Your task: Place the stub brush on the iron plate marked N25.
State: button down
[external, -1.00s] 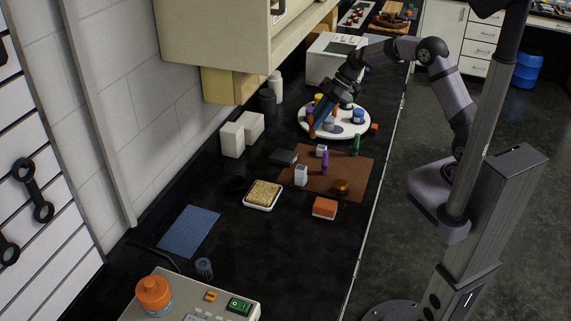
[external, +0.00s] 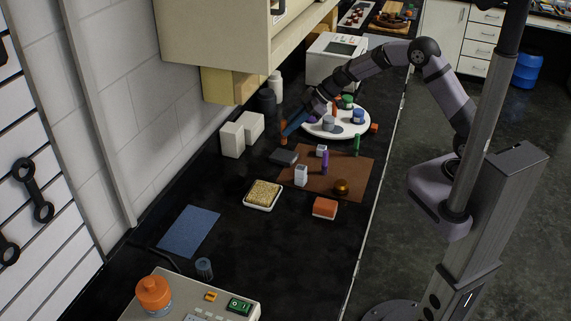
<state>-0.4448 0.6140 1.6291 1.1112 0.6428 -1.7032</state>
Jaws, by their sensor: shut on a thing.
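My gripper (external: 289,128) is over the left side of the counter, left of the white round tray. It is shut on a slim upright orange-brown piece (external: 283,138), which seems to be the stub brush; it is too small to be sure. A dark flat block (external: 283,157), possibly the iron plate, lies just below the held piece in the picture, by the left corner of the brown mat. No N25 marking is legible. I cannot tell how high the held piece is above the counter.
The white round tray (external: 312,133) bears several small coloured pieces. The brown mat (external: 325,190) holds several small items. White boxes (external: 233,140) stand at the left by the wall, and dark canisters (external: 267,101) stand behind. A sponge-like block in a dish (external: 263,194) lies nearer.

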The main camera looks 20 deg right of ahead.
jog(key=shift+f+p, duration=0.5)
jog(key=shift+f, duration=2.05)
jog(key=c, duration=1.6)
grip_release()
jog(key=shift+c, duration=0.2)
jog(key=b+v, duration=0.3)
jog(key=v, duration=0.9)
jog(key=shift+b, duration=0.3)
jog(key=shift+d, duration=0.15)
